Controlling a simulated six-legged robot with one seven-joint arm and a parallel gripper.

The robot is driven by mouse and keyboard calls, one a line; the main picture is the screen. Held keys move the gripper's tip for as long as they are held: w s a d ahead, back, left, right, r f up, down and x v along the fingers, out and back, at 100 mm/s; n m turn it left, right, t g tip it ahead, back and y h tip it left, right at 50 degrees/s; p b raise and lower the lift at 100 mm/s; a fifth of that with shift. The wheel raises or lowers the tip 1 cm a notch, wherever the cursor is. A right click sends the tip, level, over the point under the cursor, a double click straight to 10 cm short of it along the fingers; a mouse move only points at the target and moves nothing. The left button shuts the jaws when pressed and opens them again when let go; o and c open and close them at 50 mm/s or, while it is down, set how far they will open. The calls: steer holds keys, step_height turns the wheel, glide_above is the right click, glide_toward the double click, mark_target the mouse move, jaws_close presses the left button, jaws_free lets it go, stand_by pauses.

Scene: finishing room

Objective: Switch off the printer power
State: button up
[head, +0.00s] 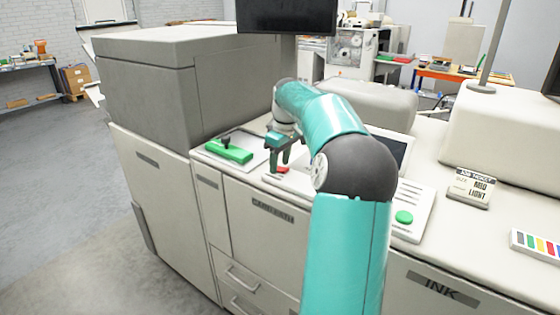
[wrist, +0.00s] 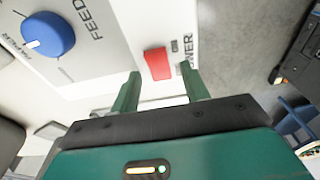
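The printer (head: 255,215) is a large cream machine with a grey end unit. Its red power switch (head: 282,169) sits on the sloped front panel, just by my gripper (head: 280,160). In the wrist view the red rocker switch (wrist: 158,63) lies just beyond and between the two green fingertips of my gripper (wrist: 162,75). The POWER label (wrist: 185,58) beside it is partly hidden by the right finger. My gripper is open with nothing between its fingers. I cannot tell whether the fingertips touch the panel.
A blue knob (wrist: 48,34) marked FEED is left of the switch. A green button (head: 404,217) is right of my arm. A job ticket card (head: 468,187) stands further right. A dark monitor (head: 287,16) hangs above.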

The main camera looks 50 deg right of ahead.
mark_target(285, 169)
steer(key=shift+r, duration=0.1)
step_height(285, 169, up, 14)
steer(key=s, duration=0.1)
steer(key=shift+s+f, duration=0.25)
steer(key=shift+s, duration=0.15)
stand_by(0.5)
steer(key=w+a+h, duration=0.2)
steer(key=a, duration=2.3)
steer(key=s+a+f+m+t+y, duration=0.1)
steer(key=s+a+f+t, duration=0.3)
steer(key=s+a+f, duration=1)
steer(key=s+a, duration=0.3)
steer(key=a, duration=0.1)
steer(key=shift+s+f+y, duration=0.15)
steer(key=shift+f+y, duration=0.15)
steer(key=shift+y, duration=0.1)
